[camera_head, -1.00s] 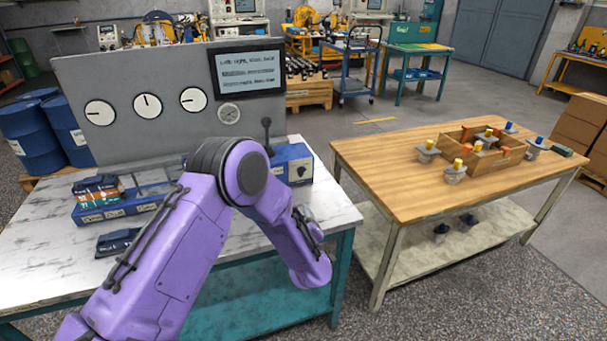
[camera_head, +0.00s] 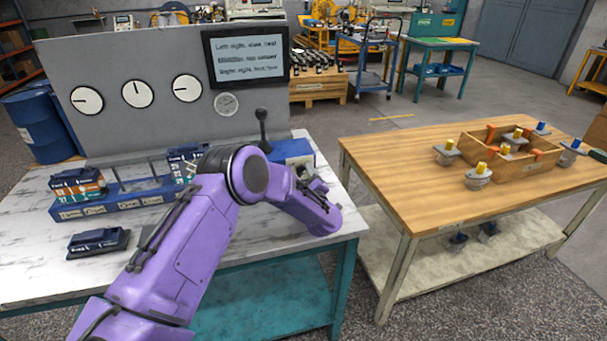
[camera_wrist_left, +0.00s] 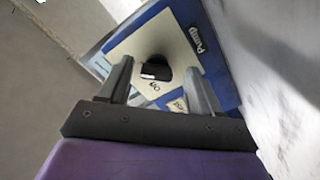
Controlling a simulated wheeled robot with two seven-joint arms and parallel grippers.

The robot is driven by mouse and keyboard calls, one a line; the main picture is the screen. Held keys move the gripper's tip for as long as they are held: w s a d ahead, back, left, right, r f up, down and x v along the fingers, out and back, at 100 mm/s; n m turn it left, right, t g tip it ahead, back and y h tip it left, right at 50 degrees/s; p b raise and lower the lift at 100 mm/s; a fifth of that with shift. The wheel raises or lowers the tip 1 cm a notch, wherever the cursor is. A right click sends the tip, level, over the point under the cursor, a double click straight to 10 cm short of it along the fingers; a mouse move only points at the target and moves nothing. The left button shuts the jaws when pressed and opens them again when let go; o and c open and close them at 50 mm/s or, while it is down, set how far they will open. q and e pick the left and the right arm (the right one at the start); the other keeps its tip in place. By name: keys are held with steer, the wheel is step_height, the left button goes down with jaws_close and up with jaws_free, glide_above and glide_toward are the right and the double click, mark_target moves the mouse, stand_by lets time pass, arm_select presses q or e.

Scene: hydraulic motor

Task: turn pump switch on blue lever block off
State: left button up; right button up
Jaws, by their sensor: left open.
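The blue lever block (camera_head: 295,150) with its upright black lever (camera_head: 262,128) stands at the right end of the left workbench, partly hidden behind my purple left arm. In the left wrist view, the blue block (camera_wrist_left: 223,78) carries a pale plate (camera_wrist_left: 185,55) with a "Pump" label. The black pump switch (camera_wrist_left: 154,68) sits on that plate. My left gripper (camera_wrist_left: 160,74) is open, with one finger on each side of the switch. I cannot tell whether the fingers touch it. The small labels below the switch are hard to read. My right gripper is in no view.
A grey panel with gauges (camera_head: 135,93) and a screen (camera_head: 247,57) rises behind the bench. A blue rack (camera_head: 110,205) and a dark block (camera_head: 98,242) lie to the left. A wooden table (camera_head: 400,175) with a tray stands across a gap to the right.

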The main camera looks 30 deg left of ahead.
arm_select(q)
steer(key=shift+w+a, duration=0.2)
steer(key=shift+w, duration=0.2)
steer(key=shift+s+r, duration=0.25)
steer(key=shift+r, duration=0.05)
steer(key=shift+w+f, duration=0.1)
steer(key=shift+f, duration=0.05)
steer(key=c, duration=1)
steer(key=shift+c, duration=0.2)
